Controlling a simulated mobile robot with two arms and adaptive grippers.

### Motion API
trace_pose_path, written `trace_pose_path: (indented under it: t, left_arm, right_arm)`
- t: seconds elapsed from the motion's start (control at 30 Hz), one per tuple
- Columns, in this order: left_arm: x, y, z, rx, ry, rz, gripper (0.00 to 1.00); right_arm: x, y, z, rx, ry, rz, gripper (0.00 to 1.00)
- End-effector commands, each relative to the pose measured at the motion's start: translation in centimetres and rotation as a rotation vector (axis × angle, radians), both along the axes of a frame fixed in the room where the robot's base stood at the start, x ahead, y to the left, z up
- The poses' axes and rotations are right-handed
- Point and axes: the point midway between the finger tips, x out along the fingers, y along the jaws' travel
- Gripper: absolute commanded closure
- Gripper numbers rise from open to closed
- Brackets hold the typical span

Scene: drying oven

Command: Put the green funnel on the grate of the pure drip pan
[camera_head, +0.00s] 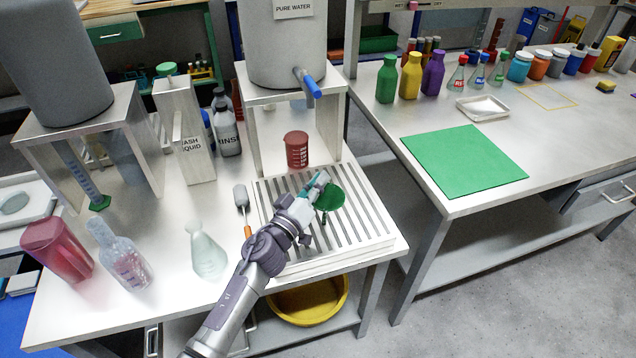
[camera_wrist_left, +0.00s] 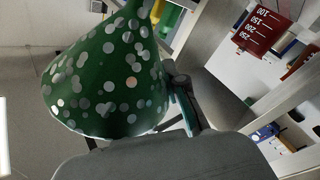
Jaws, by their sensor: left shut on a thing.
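The green funnel (camera_head: 329,196) is held by my left gripper (camera_head: 316,192) above the slatted grate of the drip pan (camera_head: 362,222), below the tank labelled PURE WATER (camera_head: 272,45). In the left wrist view the funnel (camera_wrist_left: 105,75) is large, dark green with pale round spots, its wide end toward the lower left. The gripper (camera_wrist_left: 182,105) is shut on it near its narrow part. Whether the funnel touches the grate cannot be told. My right gripper is not in view.
A brush (camera_head: 242,205) and a pale flask (camera_head: 206,250) are left of the pan. A yellow basin (camera_head: 308,302) is below. The grate's right side is clear.

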Motion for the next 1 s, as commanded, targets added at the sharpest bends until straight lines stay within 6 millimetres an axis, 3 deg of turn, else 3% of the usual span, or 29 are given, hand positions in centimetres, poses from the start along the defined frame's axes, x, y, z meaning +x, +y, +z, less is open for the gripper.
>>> trace_pose_path:
  t: [0.03, 0.07, 0.2, 0.57, 0.77, 1.0]
  left_arm:
    - [0.0, 0.0, -0.3, 0.000, 0.001, -0.001, 1.00]
    - [0.0, 0.0, -0.2, -0.001, 0.000, 0.000, 0.85]
    - [0.0, 0.0, -0.2, 0.001, 0.001, 0.000, 0.62]
    - [-0.1, 0.1, 0.1, 0.002, 0.001, 0.000, 0.62]
    - [-2.8, 1.6, -0.4, 0.003, 0.003, 0.001, 0.62]
    - [-7.3, 4.2, -1.1, 0.001, 0.004, 0.000, 0.62]
  right_arm:
    - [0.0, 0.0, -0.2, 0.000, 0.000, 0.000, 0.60]
    - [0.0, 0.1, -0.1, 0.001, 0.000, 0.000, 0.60]
    - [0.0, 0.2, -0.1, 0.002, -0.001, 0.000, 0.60]
    - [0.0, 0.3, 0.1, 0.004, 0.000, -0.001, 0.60]
    - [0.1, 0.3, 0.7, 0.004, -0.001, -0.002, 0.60]
    - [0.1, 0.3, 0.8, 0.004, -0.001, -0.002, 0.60]
